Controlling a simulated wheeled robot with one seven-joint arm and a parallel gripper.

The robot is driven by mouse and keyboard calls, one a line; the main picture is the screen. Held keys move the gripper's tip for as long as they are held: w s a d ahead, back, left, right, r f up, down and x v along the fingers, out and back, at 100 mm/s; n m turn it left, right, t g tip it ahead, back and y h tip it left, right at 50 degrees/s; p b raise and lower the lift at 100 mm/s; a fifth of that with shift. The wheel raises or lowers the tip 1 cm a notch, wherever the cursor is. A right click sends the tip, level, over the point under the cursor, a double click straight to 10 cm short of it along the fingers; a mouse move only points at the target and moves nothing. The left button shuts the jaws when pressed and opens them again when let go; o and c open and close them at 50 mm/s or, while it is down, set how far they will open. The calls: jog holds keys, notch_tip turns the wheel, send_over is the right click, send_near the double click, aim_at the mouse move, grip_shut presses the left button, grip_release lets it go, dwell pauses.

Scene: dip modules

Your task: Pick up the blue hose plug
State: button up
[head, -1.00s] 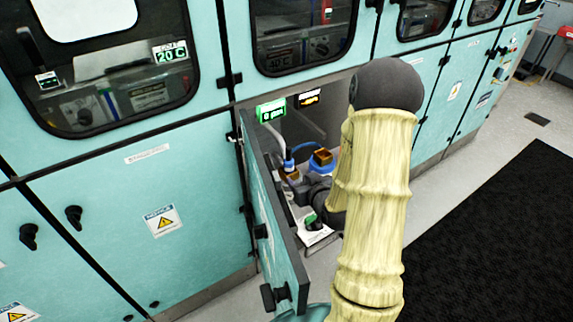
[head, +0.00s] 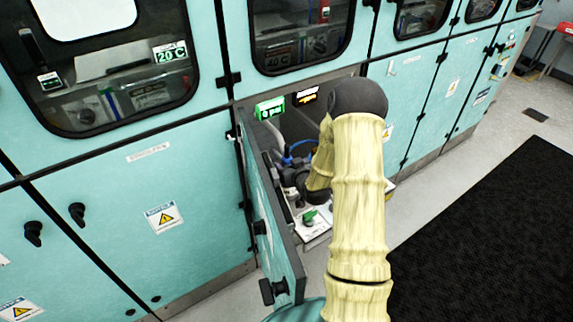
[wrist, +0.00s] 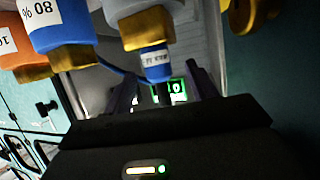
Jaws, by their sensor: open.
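In the wrist view, a blue plug (wrist: 155,63) with a white printed label hangs below a grey and brass fitting (wrist: 147,28). It looks like the blue hose plug, and its dark lower end shows between the fingers. My gripper (wrist: 163,92) is open, with one dark finger on each side of the plug's lower end. I cannot tell whether either finger touches it. In the head view, my arm hides most of the gripper and the inside of the open cabinet. A bit of blue hose (head: 301,145) shows there.
A larger blue fitting (wrist: 62,25) marked 80 % and an orange one (wrist: 16,40) are close on the left in the wrist view. A brass end (wrist: 250,14) is at upper right. The open cabinet door (head: 268,215) stands left of my arm.

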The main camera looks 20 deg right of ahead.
aim_at(285, 158)
jog(key=shift+w+f, duration=0.15)
jog(key=shift+w, duration=0.15)
jog(key=p+x, duration=0.1)
jog(key=x, duration=0.2)
jog(key=shift+w+d, duration=0.2)
jog(key=shift+w, duration=0.2)
jog(key=shift+x, duration=0.8)
jog(key=shift+s, duration=0.1)
jog(key=shift+s+d, duration=0.1)
jog(key=shift+s, duration=0.05)
jog(key=c, duration=1.1)
jog(key=shift+c, duration=0.2)
